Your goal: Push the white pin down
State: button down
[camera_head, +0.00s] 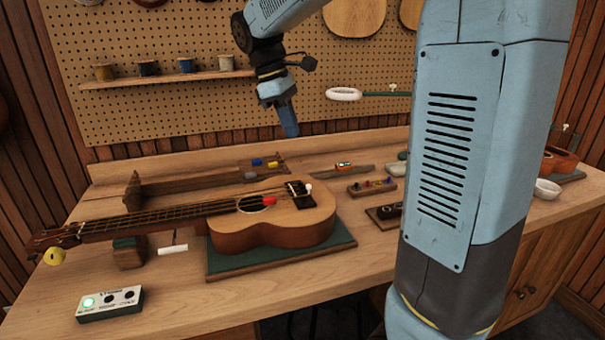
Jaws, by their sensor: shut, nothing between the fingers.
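A ukulele (270,226) lies face up on a green mat (285,262) on the workbench, its neck pointing left. At its dark bridge (299,197), on the right part of the body, a small white pin (308,187) sticks up with its round head showing. How far it stands out is too small to tell. My gripper (290,134) is above and behind the body, fingers pointing down, shut and empty. It is clear of the pin, higher and slightly left of it in the picture.
A red piece (269,200) sits by the soundhole. A box with a lit green light (109,303) stands at front left. Small parts trays (372,188) lie right of the ukulele. A pegboard (160,115) with a spool shelf (165,80) rises behind. My arm hides part of the bench's right side.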

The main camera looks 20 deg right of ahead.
jog(key=w+a+n, duration=0.1)
jog(key=w+a, duration=0.1)
jog(key=w, duration=0.1)
send_near(308, 185)
jog(key=shift+g+h, duration=0.3)
jog(key=shift+h, duration=0.1)
jog(key=x, duration=0.7)
jog(key=shift+w+a+f, duration=0.2)
jog(key=shift+w+a, duration=0.15)
jog(key=shift+w, duration=0.05)
